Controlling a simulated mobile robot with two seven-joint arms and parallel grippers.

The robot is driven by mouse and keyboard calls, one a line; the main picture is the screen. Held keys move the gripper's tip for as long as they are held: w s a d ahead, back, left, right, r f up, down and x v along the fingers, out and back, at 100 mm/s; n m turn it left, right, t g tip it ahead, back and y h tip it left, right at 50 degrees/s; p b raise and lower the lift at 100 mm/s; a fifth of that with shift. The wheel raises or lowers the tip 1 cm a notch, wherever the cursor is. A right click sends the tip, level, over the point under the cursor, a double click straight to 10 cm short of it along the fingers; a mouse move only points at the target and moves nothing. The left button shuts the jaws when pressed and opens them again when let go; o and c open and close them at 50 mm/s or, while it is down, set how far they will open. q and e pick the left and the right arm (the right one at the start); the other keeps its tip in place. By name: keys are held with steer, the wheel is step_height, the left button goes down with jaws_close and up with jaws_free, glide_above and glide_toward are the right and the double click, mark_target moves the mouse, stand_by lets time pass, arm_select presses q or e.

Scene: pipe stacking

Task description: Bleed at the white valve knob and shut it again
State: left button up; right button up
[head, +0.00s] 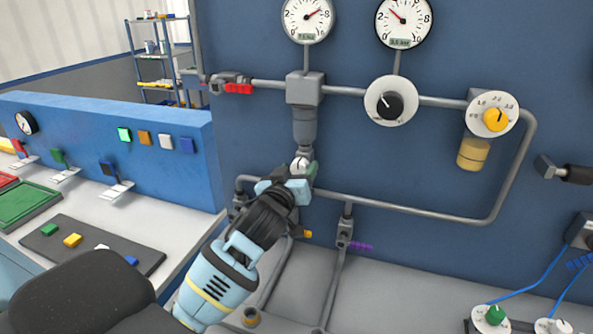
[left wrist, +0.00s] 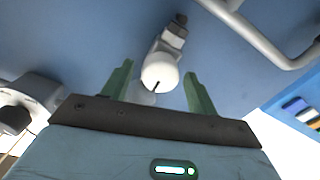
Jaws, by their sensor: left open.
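The white valve knob (head: 300,164) sits at the bottom of the grey cylindrical bowl (head: 304,125) on the blue wall panel. My left gripper (head: 302,180) is just below the knob in the head view. In the left wrist view my open left gripper (left wrist: 158,88) has one green finger on each side of the knob, with visible gaps. Part of the knob is hidden by the gripper in the head view. My right gripper is not in view.
Two gauges (head: 307,16) sit above the pipe. A black knob (head: 390,106) and a yellow knob (head: 496,119) are to the right. A lower pipe (head: 420,211) runs right of my gripper. A red-handled valve (head: 238,88) is at upper left.

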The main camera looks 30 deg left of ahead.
arm_select(q)
steer(key=shift+w, duration=0.15)
steer(key=c, duration=1)
